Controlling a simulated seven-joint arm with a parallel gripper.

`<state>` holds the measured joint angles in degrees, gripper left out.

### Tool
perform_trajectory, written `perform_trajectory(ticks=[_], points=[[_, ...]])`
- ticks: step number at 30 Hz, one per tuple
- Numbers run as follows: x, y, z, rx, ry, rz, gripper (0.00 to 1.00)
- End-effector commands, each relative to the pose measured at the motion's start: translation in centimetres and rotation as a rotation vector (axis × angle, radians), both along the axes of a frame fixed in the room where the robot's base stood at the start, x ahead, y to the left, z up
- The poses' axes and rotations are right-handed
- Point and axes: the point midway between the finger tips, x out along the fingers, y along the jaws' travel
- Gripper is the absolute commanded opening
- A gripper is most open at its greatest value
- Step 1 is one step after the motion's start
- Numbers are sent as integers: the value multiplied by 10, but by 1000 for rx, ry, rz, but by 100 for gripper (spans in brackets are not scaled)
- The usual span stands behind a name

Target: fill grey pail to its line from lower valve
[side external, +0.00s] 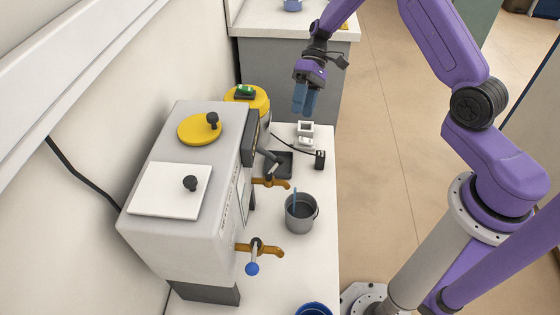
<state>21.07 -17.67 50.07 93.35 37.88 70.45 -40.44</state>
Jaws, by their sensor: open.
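The grey pail (301,218) stands upright on the white counter, between and to the right of the two brass taps. A thin blue strip shows at its left inside. I cannot make out a fill line or the level inside. The nearer tap (265,249), low in the picture, has a lever with a blue knob (252,268). The farther tap (272,183) has a dark lever and its spout ends just short of the pail's rim in this view. I cannot tell which valve is mounted lower. My gripper (304,103) is open and empty, pointing down, high beyond the pail.
Both taps come from a large pale tank (190,240) with a yellow round lid (199,130) and a white square lid (170,190). A blue vessel (314,309) is cut off at the bottom edge. A dark tray (284,172) and small white fixture (305,143) lie beyond the pail.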

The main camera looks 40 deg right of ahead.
Motion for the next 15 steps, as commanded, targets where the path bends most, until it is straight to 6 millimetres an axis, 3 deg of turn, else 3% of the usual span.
perform_trajectory(ticks=[6,15], points=[[-6,-15,-23,-69,423,-433,52],[-12,-34,-48,-166,1065,-937,52]])
